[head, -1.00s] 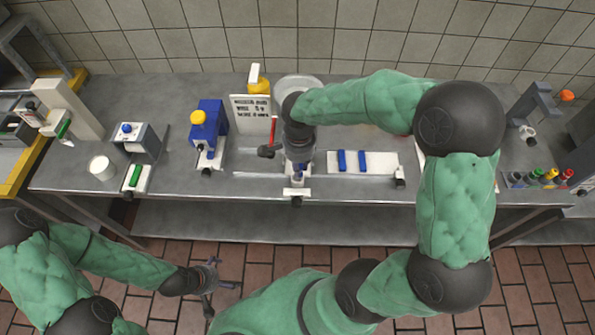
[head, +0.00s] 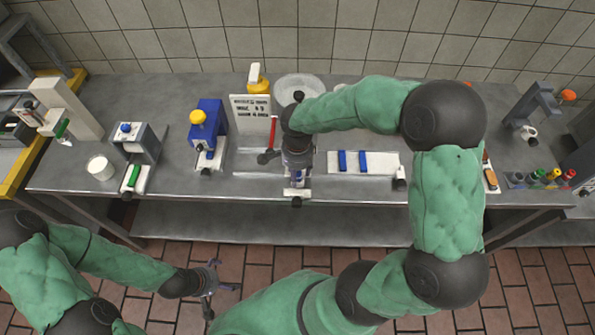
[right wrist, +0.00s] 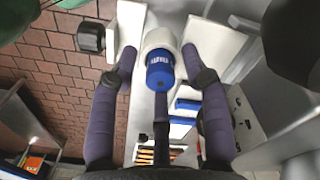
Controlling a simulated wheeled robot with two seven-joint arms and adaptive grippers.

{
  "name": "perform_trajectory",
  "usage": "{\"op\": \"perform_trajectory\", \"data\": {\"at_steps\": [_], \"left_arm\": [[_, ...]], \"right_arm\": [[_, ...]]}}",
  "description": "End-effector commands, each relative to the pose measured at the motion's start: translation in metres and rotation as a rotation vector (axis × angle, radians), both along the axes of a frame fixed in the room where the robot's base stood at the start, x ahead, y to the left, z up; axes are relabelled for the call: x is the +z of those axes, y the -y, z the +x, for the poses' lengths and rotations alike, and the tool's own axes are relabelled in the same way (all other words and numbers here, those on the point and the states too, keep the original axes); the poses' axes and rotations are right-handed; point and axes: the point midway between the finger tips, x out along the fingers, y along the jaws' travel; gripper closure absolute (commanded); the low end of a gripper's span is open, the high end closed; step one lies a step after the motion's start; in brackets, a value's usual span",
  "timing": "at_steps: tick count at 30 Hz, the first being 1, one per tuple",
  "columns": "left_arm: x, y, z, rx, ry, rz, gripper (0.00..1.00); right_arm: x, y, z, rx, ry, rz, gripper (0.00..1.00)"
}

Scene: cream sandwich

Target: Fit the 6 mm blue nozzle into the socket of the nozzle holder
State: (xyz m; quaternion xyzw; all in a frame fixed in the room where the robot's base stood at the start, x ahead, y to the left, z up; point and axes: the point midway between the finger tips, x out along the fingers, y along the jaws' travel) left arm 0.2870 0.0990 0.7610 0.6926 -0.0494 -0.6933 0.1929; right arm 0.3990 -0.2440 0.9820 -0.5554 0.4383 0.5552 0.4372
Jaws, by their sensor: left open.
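The blue nozzle (right wrist: 160,74) with a white mark on it lies between the two fingers of my right gripper (right wrist: 159,60) in the right wrist view. It sits against the round white socket of the nozzle holder (right wrist: 161,40); its seating depth cannot be told. The fingers stand apart with gaps on both sides of the nozzle. In the head view my right gripper (head: 297,172) points down over the holder's white base (head: 297,192) and largely hides the nozzle. My left gripper (head: 210,278) is open and empty in front of the table.
A white plate with two blue bars (head: 380,162) lies just right of the holder. A blue dispenser with a yellow cap (head: 205,130) and a sign (head: 251,112) stand to the left. A rack of coloured pieces (head: 540,180) is at far right.

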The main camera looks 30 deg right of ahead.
Motion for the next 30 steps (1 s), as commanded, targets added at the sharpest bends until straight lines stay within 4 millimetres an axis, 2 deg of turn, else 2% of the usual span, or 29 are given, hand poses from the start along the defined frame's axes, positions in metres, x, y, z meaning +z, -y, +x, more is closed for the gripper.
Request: {"op": "perform_trajectory", "data": {"at_steps": [5, 8, 21, 25, 30], "left_arm": [[0.002, 0.0, 0.0, 0.0, 0.0, 0.0, 0.0], [0.006, 0.0, 0.0, 0.0, 0.0, 0.0, 0.0], [0.02, 0.0, 0.0, 0.0, 0.0, 0.0, 0.0], [0.022, 0.0, 0.0, 0.0, 0.0, 0.0, 0.0], [0.023, 0.0, 0.0, 0.0, 0.0, 0.0, 0.0]], "right_arm": [[0.002, 0.0, 0.0, 0.0, 0.0, 0.0, 0.53], [0.011, 0.0, 0.001, 0.0, 0.003, 0.0, 0.53], [0.095, 0.0, 0.001, 0.0, 0.003, 0.0, 0.53], [0.112, 0.0, 0.001, 0.001, 0.002, 0.0, 0.53], [0.122, 0.0, 0.0, 0.0, 0.0, 0.0, 0.53]]}}
